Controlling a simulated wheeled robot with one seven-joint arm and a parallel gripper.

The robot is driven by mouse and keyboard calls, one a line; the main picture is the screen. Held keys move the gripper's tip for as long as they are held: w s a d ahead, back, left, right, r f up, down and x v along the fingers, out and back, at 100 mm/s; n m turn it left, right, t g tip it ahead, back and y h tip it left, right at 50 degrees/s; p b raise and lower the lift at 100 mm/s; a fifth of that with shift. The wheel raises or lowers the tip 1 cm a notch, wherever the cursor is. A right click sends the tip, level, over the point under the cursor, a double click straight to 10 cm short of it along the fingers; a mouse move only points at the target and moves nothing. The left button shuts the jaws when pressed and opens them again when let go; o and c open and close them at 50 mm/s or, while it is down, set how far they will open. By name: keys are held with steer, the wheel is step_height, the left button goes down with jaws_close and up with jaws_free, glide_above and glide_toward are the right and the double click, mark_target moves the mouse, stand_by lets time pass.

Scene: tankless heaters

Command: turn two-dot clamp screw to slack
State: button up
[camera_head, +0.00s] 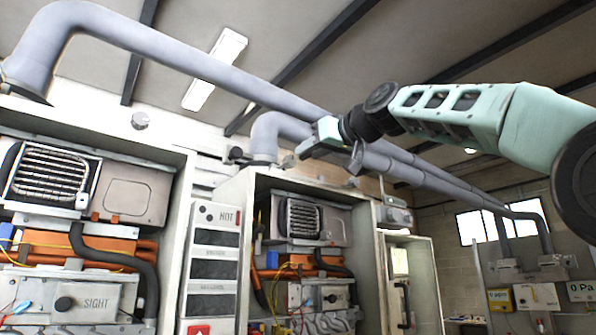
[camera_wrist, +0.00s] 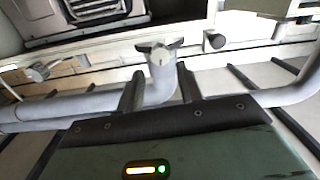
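My gripper (camera_head: 318,160) is raised in front of the grey overhead pipes, above the middle heater cabinet. In the wrist view its two dark fingers (camera_wrist: 161,78) stand apart with nothing gripped between them. A grey winged screw-like piece (camera_wrist: 160,50) shows just beyond the gap between the fingertips, in line with a grey pipe end. I cannot make out dots on it, so I cannot tell if it is the two-dot clamp screw. Another small grey knob-like fitting (camera_wrist: 40,71) shows at the left of the wrist view.
Grey pipes (camera_head: 190,58) run overhead across the head view. The left heater cabinet (camera_head: 176,225) and middle heater cabinet (camera_head: 367,262) are open, with hoses and wires inside. A round light knob (camera_head: 140,121) sits above the left cabinet. A dark round knob (camera_wrist: 215,40) shows in the wrist view.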

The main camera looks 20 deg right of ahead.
steer(key=b+v, duration=0.3)
steer(key=v, duration=0.6)
steer(key=w+a+f+g, duration=0.2)
steer(key=w+a+f, duration=0.15)
steer(key=f, duration=0.45)
steer(key=w+a+f+g, duration=0.2)
steer(key=a+f, duration=0.2)
steer(key=f, duration=0.5)
steer(key=s+a+f+g, duration=0.2)
steer(key=a+f+g, duration=0.15)
steer(key=f, duration=0.75)
steer(key=s+a+f+g, duration=0.2)
steer(key=a+f, duration=0.3)
steer(key=f, duration=0.6)
steer(key=s+a+f+n+g+h+b, duration=0.1)
steer(key=s+f+g, duration=0.1)
steer(key=s+f, duration=0.65)
steer(key=s+a+f+g+h, duration=0.1)
steer(key=s+f+g+h, duration=0.3)
steer(key=f, duration=0.8)
steer(key=s+d+f+n+g, duration=0.1)
steer(key=s+d+f, duration=0.4)
steer(key=s+f, duration=0.7)
steer(key=shift+s+d+n, duration=0.2)
steer(key=shift+s+n, duration=0.2)
steer(key=shift+s, duration=0.8)
